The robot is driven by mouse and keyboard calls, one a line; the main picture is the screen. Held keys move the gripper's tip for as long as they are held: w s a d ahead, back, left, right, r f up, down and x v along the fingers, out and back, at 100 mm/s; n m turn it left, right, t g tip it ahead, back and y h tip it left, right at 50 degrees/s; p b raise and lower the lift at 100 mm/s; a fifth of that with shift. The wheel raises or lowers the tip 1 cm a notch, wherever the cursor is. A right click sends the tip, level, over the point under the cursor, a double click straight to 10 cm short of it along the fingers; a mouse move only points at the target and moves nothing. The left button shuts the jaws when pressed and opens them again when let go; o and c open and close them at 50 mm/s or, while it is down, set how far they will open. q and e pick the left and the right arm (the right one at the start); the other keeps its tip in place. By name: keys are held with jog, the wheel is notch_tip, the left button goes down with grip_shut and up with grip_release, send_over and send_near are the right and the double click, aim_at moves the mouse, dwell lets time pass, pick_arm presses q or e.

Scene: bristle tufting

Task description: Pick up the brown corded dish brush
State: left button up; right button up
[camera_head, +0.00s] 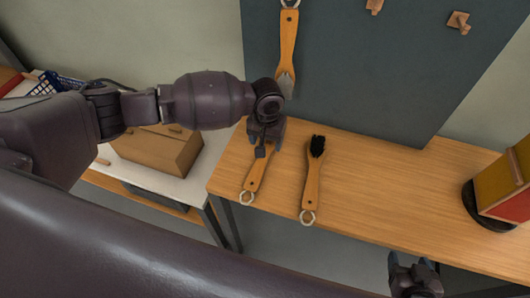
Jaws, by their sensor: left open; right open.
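Two wooden-handled brushes with end rings lie on the wooden table. One brush (254,180) is at the left, its head hidden under my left gripper (264,146). The other brush (312,185) lies to its right and has black bristles at its far end. A third wooden-handled tool (288,40) hangs on the dark board, with a grey lower end. I cannot tell by colour or cord which is the brown corded dish brush. My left gripper is open, pointing down over the left brush's head; contact is unclear. My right gripper (415,277) is open, low at the right, away from the brushes.
The dark pegboard (370,80) with wooden pegs (459,22) rises behind the table (390,185). A yellow and red block on a dark round base (486,208) stands at the right. A cardboard box (158,150) sits on a white table at the left. The table's middle is clear.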

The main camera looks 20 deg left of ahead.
pick_arm(q)
notch_tip(320, 180, down, 5)
jog(key=shift+s+a, duration=0.1)
jog(key=shift+a, duration=0.05)
jog(key=c, duration=1)
jog(key=shift+s+r, duration=0.1)
jog(key=shift+r, duration=0.1)
jog(key=shift+s+r, duration=0.1)
jog(key=shift+r, duration=0.1)
notch_tip(320, 180, up, 6)
jog(key=shift+r, duration=0.2)
jog(key=s, duration=0.6)
jog(key=s+p, duration=0.1)
jog(key=s, duration=1.2)
jog(key=shift+s+a, duration=0.35)
